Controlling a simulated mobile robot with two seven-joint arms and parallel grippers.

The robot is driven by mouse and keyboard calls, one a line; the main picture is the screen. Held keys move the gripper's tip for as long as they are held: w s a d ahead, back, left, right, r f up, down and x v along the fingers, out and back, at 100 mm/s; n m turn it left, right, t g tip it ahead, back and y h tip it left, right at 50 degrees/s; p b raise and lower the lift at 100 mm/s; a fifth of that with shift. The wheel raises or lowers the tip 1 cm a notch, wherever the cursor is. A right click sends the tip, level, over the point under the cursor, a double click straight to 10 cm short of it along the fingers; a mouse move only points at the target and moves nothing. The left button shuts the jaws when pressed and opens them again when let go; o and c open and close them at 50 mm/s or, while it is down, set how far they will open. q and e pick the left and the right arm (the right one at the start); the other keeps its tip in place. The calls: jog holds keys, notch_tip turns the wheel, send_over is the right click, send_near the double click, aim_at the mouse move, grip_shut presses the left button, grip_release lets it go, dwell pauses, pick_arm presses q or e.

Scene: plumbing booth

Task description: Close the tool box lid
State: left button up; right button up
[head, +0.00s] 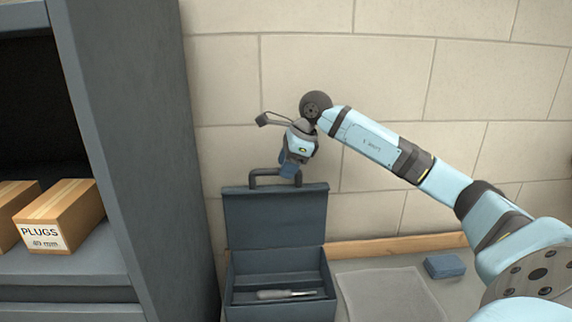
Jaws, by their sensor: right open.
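The dark blue-grey tool box (277,311) stands on the bench at the lower middle of the head view. Its lid (275,218) is raised upright at the back, with a handle (262,174) on its top edge. A screwdriver with a grey handle (272,295) lies inside the box. My right gripper (288,170) is open and points down at the lid's top edge, beside the right part of the handle. Whether it touches the lid or handle I cannot tell. My left gripper is not in view.
A grey shelf unit (150,150) stands close on the left, with a box labelled PLUGS (60,215) on it. A pale mat (390,295) and a folded blue cloth (444,266) lie on the bench to the right. A block wall (390,65) is behind.

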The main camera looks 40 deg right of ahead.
jog(key=shift+w+f, duration=0.2)
jog(key=shift+f, duration=0.25)
jog(key=shift+a, duration=0.1)
grip_shut()
